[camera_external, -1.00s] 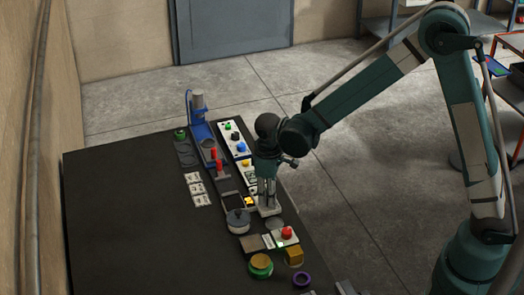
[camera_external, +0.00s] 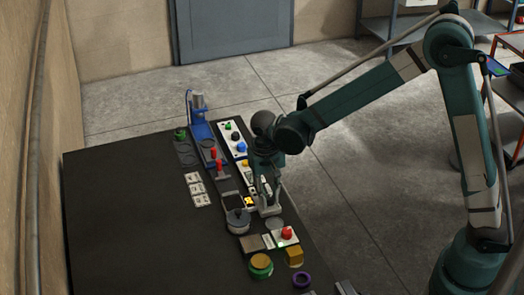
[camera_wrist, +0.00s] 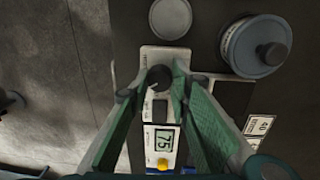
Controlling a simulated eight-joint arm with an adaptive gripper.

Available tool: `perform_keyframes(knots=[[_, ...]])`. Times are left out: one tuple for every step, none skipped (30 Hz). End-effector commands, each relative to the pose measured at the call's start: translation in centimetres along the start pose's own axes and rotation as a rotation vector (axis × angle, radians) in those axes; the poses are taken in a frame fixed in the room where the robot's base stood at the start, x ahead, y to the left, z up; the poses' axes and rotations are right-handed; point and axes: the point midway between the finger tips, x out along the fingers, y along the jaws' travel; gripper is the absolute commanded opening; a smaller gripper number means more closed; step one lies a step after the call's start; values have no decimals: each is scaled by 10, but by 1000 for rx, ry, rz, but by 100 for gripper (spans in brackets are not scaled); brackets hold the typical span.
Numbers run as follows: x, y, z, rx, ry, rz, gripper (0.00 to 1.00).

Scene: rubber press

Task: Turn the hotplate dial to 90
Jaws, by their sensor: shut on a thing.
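The hotplate dial (camera_wrist: 159,76) is a dark round knob on a pale control panel (camera_wrist: 160,55) in the wrist view. My gripper (camera_wrist: 158,83) has its two green fingers on either side of the dial and is shut on it. The display (camera_wrist: 164,141) on the same panel reads 75. In the external view my gripper (camera_external: 265,203) points down over the hotplate near the table's right edge; the dial is hidden there by the fingers.
A grey lidded pot (camera_external: 238,222) stands just left of my gripper, also seen in the wrist view (camera_wrist: 256,46). A blue stand (camera_external: 199,120) is behind. The table's left side is clear.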

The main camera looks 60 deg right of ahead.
Motion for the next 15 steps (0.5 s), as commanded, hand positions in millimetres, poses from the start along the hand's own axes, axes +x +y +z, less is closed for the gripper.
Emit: perform_keyframes(knots=[[1,0,0,40,-2,0,9],[1,0,0,66,-4,0,9],[1,0,0,98,-5,0,9],[1,0,0,121,-7,0,9],[1,0,0,143,-8,0,9],[1,0,0,171,-9,0,9],[1,0,0,191,-10,0,9],[1,0,0,208,-11,0,8],[1,0,0,230,-13,-1,8],[0,0,0,245,-14,-1,8],[0,0,0,258,-14,-1,8],[0,0,0,275,-15,-1,8],[0,0,0,285,-16,-1,8],[0,0,0,294,-17,-1,8],[0,0,0,304,-17,-1,8]])
